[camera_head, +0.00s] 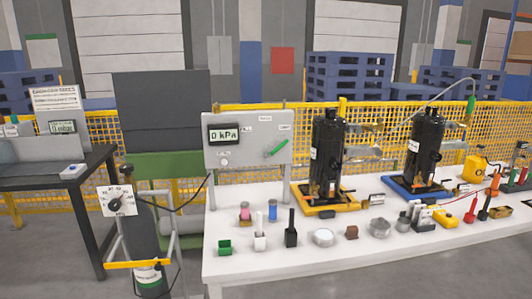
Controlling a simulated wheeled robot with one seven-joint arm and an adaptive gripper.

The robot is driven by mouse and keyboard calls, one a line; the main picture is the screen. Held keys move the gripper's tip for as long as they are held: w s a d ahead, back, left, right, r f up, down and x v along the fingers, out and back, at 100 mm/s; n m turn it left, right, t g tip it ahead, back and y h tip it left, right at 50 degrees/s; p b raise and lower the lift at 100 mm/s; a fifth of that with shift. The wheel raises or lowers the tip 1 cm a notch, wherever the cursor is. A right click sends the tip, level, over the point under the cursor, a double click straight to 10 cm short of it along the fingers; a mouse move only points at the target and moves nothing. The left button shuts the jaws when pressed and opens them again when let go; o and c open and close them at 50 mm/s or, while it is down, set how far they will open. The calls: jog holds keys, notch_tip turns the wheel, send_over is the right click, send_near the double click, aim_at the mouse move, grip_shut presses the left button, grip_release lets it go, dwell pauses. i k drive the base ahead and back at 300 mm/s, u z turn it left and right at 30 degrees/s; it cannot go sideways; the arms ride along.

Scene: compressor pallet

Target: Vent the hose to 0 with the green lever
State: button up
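A green lever (276,149) sits on the right part of a light grey panel (245,162) at the back left of the white table. The lever is tilted, its right end higher than its left. The panel's dark display (224,134) reads 0 kPa. A pale hose (450,82) arches above the right black compressor (425,150) toward a green part (471,104) at the upper right. I cannot tell what that part is. My gripper does not show in this view.
Another black compressor (327,155) stands on a yellow-edged base right of the panel. Several small items line the white table (250,263). A dark cylinder with a dial (119,200) stands left of it. A yellow mesh fence (75,128) runs behind.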

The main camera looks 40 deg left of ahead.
aim_at(277, 149)
jog(key=u, duration=1.25)
